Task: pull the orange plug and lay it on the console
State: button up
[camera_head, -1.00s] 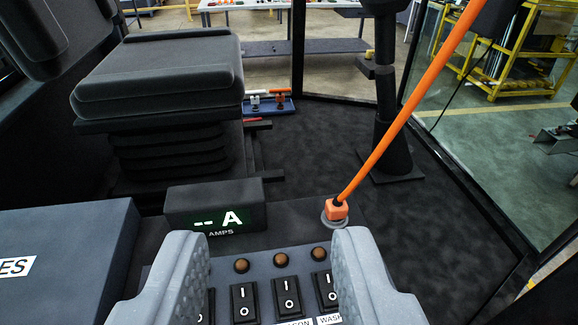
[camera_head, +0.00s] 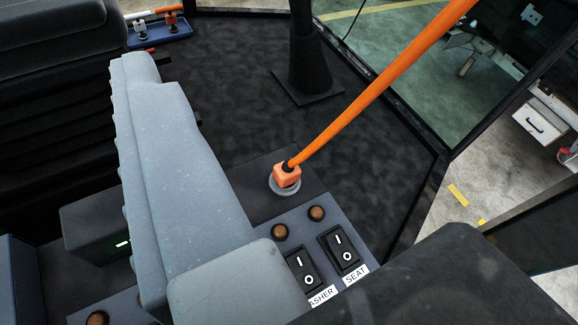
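The orange plug (camera_head: 287,174) sits in a round grey socket (camera_head: 284,189) near the picture's middle. A thick orange cable (camera_head: 375,90) runs from its top up to the right. The socket is at the far edge of the switch console (camera_head: 343,219), a blue-grey panel with brown round knobs and black rocker switches. My gripper (camera_head: 305,150) is open, with a grey padded finger on the left and a dark form, seemingly the other finger, at lower right. The plug shows between them, apart from both. The left finger hides part of the console.
A black display box (camera_head: 92,215) stands left of the finger. A dark seat (camera_head: 60,90) fills the upper left, with a blue tray (camera_head: 160,32) beyond it. A dark post (camera_head: 304,60) rises from the floor. Dark floor (camera_head: 235,90) lies open behind the plug.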

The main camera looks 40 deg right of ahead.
jog(key=w+d+f+g+p, duration=0.3)
jog(key=w+g+p, duration=0.1)
jog(key=w+p, duration=0.35)
jog(key=g+p, duration=1.1)
jog(key=p, duration=1)
send_over(287, 167)
jog(key=f, duration=1.3)
jog(key=shift+w+a+f, duration=0.15)
jog(key=shift+w+a, duration=0.05)
jog(key=shift+s+d+f, duration=0.25)
jog(key=shift+f, duration=0.15)
jog(key=shift+f, duration=0.2)
notch_tip(287, 167, down, 7)
jog(key=shift+f+b, duration=0.15)
jog(key=shift+b, duration=0.9)
jog(key=shift+f, duration=0.65)
jog(key=shift+b, duration=0.55)
